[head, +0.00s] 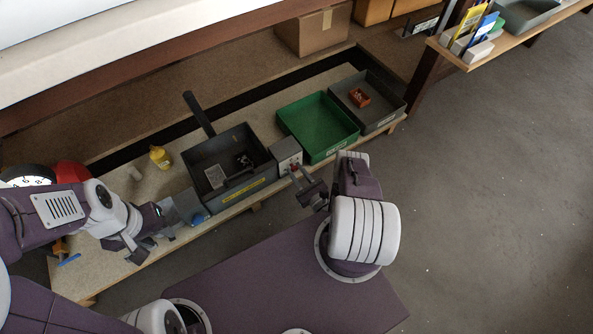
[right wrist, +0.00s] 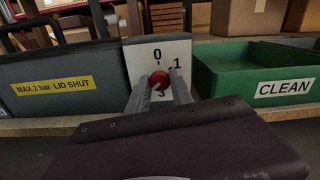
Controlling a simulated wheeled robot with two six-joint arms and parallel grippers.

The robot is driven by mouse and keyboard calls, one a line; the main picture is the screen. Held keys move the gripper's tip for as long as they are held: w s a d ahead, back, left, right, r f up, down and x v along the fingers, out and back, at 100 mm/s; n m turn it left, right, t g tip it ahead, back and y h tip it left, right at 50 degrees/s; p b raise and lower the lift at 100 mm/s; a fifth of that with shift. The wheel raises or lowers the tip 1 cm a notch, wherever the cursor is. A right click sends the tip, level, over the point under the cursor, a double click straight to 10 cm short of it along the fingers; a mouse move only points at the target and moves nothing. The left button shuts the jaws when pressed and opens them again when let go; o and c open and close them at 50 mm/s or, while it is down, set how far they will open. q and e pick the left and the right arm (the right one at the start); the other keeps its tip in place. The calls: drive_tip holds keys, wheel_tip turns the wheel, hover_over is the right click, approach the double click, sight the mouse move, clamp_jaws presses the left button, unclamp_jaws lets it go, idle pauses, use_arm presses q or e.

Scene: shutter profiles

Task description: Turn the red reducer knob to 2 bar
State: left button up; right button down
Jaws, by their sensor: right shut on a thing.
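The red reducer knob (right wrist: 160,80) sits on a white dial plate (right wrist: 134,62) marked 0 at the top, 1 at the upper right and 3 below. The place for 2 is hidden behind a finger. My right gripper (right wrist: 160,86) has one finger on each side of the knob and is shut on it. In the head view the knob's grey box (head: 287,152) stands between the dark tub and the green bin, with my right gripper (head: 298,176) at its front. My left gripper (head: 150,243) is apart from it at the bench's left front, its fingers spread and empty.
A green bin (head: 335,157) labelled CLEAN and a grey bin (head: 394,119) stand right.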

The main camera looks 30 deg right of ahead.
drive_tip(key=n+p, duration=0.2)
drive_tip(key=n, duration=0.4)
drive_tip(key=shift+r+p, duration=0.1)
drive_tip(key=shift+p, duration=0.3)
drive_tip(key=n+p, duration=0.1)
drive_tip(key=n, duration=0.3)
drive_tip(key=n+p, duration=0.1)
drive_tip(key=n, duration=0.2)
drive_tip(key=shift+n+p, duration=0.3)
drive_tip(key=n+p, duration=0.1)
drive_tip(key=n, duration=0.3)
drive_tip(key=shift+n+p, duration=0.65)
drive_tip(key=shift+n, duration=1.85)
drive_tip(key=c, duration=1.1)
unclamp_jaws()
drive_tip(key=shift+c, duration=0.2)
drive_tip(key=shift+d, duration=0.1)
